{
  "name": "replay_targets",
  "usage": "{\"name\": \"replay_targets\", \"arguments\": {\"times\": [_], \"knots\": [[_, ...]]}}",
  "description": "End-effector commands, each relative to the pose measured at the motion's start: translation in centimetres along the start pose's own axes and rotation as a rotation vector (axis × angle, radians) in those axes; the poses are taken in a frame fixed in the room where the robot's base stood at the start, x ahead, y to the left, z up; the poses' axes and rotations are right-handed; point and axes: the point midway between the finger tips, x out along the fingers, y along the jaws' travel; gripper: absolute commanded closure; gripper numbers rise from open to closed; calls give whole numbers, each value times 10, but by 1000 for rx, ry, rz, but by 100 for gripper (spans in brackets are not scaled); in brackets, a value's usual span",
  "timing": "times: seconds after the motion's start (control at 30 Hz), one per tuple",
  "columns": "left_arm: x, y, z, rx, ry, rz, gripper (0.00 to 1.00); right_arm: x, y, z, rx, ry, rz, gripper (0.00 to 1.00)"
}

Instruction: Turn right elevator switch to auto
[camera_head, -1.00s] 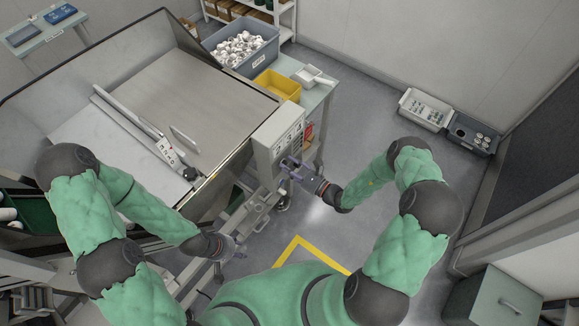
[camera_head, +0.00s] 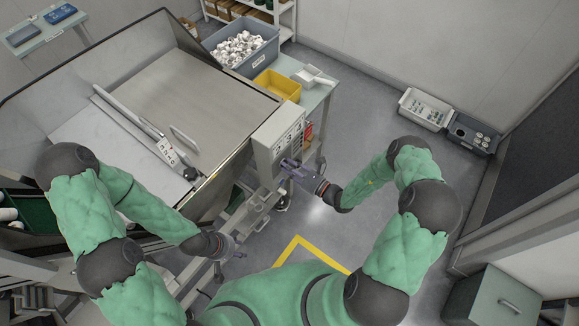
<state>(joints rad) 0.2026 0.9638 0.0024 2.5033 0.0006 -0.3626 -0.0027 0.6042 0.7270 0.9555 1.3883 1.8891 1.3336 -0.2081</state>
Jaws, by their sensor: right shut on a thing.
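The grey control box (camera_head: 277,140) with several switches on its front stands at the right corner of the large metal machine. My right gripper (camera_head: 287,165) is at the lower part of the box's front, shut on a switch there. The switch itself is hidden by the fingers, and its setting is too small to read. My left gripper (camera_head: 232,244) hangs low beside the machine's frame, away from the box. Its fingers are too small to tell whether they are open.
A grey bin of white caps (camera_head: 240,45) and a yellow bin (camera_head: 277,85) stand on a side table behind the box. Two trays of small parts (camera_head: 425,108) (camera_head: 472,133) lie by the right wall. The floor right of the box is clear.

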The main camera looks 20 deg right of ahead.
Motion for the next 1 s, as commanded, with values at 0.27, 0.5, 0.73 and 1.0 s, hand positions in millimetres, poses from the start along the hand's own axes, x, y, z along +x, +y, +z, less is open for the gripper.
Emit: {"name": "replay_targets", "arguments": {"times": [0.27,0.5,0.73,1.0], "knots": [[0,0,0,0,0,0,60,0,-2,2,-5,-5,-2,48],[0,0,0,0,0,0,60,-4,-2,1,-3,-3,-2,48],[0,0,0,0,0,0,60,-36,-3,1,-3,-1,-6,48],[0,0,0,0,0,0,60,-88,-3,1,-4,-2,-7,48]]}}
